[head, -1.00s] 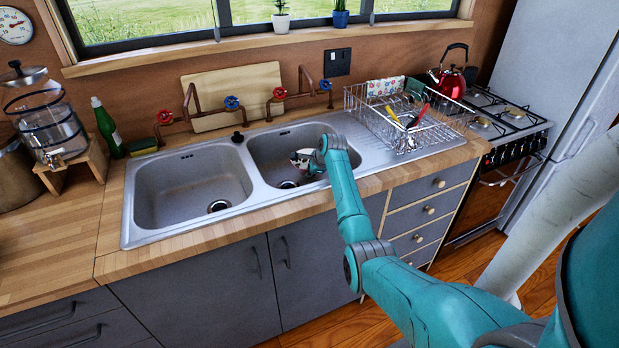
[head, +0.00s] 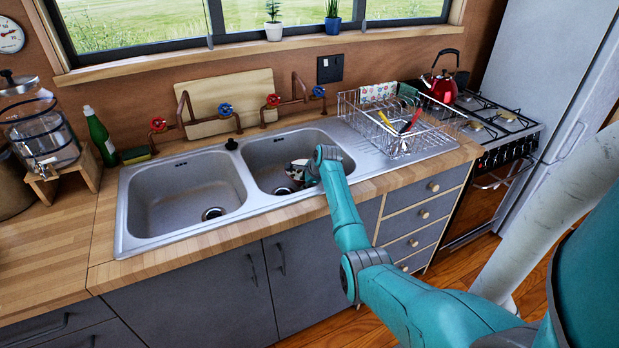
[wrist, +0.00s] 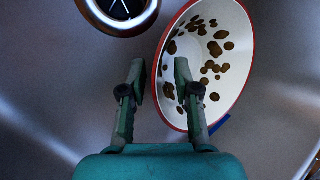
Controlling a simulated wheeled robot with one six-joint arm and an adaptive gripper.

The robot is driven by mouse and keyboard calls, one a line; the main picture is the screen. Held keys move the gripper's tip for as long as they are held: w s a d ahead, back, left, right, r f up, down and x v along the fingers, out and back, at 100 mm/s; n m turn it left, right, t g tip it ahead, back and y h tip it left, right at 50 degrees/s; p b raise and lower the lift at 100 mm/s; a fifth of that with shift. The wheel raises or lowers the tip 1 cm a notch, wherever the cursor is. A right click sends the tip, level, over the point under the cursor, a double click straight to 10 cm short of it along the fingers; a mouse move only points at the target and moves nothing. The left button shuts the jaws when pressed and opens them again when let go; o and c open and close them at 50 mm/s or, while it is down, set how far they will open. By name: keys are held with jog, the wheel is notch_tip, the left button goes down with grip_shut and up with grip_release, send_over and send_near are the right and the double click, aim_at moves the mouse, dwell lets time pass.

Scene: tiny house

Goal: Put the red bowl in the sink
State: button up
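The bowl (wrist: 232,75) has a red rim and a white inside with brown spots. In the wrist view it lies at upper right, tilted relative to the camera, over the grey sink surface. My gripper (wrist: 158,85) is open. Its right finger overlaps the bowl's inside and its left finger is outside, with the near rim between them. I cannot tell if either finger touches it. In the head view my gripper (head: 300,171) is down in the right basin of the sink (head: 180,190), and the bowl is mostly hidden there.
A drain (wrist: 120,10) is left of the bowl. The left basin is empty. A dish rack (head: 405,125) with utensils stands right of the sink, near a red kettle (head: 440,88) on the stove. Taps (head: 225,108) and a cutting board (head: 230,92) are behind.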

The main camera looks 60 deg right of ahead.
jog(key=v, duration=1.1)
jog(key=shift+r, duration=0.15)
jog(key=shift+s, duration=0.1)
